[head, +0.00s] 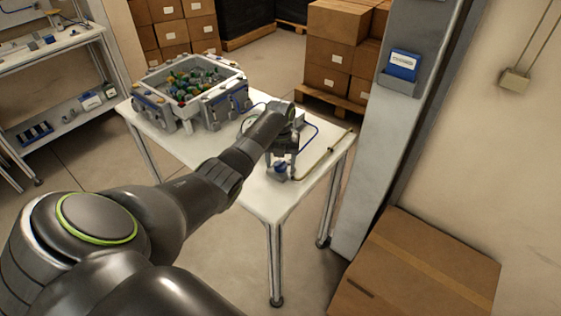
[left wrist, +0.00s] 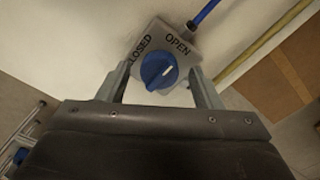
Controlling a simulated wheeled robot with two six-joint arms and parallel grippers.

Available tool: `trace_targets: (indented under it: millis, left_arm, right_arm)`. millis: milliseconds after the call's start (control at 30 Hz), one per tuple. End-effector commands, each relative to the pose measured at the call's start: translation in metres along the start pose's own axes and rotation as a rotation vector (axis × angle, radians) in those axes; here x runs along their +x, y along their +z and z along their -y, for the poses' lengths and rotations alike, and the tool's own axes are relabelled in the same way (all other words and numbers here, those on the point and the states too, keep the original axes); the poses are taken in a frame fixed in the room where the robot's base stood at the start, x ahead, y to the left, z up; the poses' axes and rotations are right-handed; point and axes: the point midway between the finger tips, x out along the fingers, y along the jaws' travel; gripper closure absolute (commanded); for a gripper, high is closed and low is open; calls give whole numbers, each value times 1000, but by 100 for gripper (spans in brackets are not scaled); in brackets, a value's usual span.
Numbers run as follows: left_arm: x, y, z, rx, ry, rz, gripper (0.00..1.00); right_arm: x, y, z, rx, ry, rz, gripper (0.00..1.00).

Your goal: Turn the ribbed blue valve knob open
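The ribbed blue valve knob (left wrist: 159,71) sits on a grey plate (left wrist: 190,58) lettered CLOSED on the left and OPEN on the right. In the head view the blue knob (head: 281,168) shows near the table's front right corner. My left gripper (head: 281,160) is over it. In the left wrist view the left gripper (left wrist: 158,90) is open, one finger on each side of the knob with gaps visible. I cannot tell how far down the fingers reach. My right gripper is not in view.
The white table (head: 225,172) also holds a grey bin (head: 183,108) of colourful parts at its back left. A blue tube (left wrist: 206,12) leaves the valve plate. A grey post (head: 385,150) stands right of the table. A cardboard box (head: 420,270) is at the lower right.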

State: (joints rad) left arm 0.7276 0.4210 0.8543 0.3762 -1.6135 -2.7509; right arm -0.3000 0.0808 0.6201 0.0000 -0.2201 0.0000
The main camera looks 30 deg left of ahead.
Motion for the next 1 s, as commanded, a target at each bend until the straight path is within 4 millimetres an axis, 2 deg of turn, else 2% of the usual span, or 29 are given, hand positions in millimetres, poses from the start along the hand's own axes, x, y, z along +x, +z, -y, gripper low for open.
trace_targets:
  millis: [267,467,867,900,1000]
  left_arm:
    - [-1,0,0,-1,1,-1,41]
    - [-22,1,0,0,0,3,41]
    - [-119,1,0,0,0,6,41]
    - [-135,1,0,0,0,3,41]
    - [-156,0,0,0,1,0,41]
  right_arm:
    - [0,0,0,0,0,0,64]
    - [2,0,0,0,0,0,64]
    - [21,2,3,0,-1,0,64]
    - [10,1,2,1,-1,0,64]
    - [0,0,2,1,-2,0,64]
